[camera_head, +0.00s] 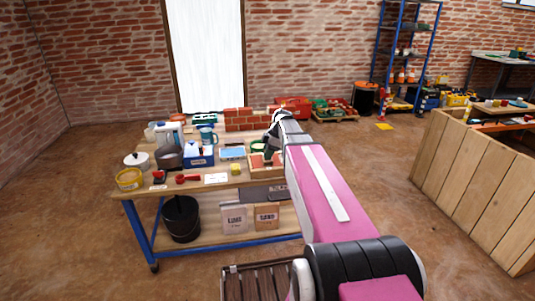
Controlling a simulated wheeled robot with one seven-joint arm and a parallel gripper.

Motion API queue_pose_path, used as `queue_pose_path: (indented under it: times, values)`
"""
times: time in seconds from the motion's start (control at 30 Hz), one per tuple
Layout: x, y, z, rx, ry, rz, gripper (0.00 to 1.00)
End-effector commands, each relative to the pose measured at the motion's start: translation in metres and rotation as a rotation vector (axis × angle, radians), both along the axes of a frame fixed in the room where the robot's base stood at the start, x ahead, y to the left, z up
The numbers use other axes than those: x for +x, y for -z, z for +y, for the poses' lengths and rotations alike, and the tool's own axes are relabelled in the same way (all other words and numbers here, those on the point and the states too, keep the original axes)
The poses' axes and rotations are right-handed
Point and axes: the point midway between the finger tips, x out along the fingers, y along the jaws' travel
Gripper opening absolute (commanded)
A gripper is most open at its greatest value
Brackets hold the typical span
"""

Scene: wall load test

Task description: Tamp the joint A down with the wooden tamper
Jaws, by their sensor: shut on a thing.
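A small red brick wall (238,119) stands at the back of the wooden workbench (136,193). My gripper (271,148) is at the wall's right end, above the bench, and its dark fingers point down. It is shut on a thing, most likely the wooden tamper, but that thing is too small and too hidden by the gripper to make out. Joint A cannot be picked out on the wall at this size. My gripper and forearm cover part of the wall's right side, so I cannot tell whether the held thing touches it.
A red crate (293,105) is behind my arm. A black bucket (181,219) and bags are on the lower shelf.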

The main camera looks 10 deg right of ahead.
Motion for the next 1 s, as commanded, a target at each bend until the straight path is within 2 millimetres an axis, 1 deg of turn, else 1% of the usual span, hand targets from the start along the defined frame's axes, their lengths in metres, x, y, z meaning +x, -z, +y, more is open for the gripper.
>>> queue_pose_path:
  times: [0.13,0.27,1.0]
  values:
    - [0.000,0.001,0.000,-0.002,-0.001,0.003,0.05]
    - [-0.001,-0.003,0.000,-0.003,-0.001,0.003,0.05]
    - [0.000,-0.054,0.000,-0.001,0.000,0.001,0.05]
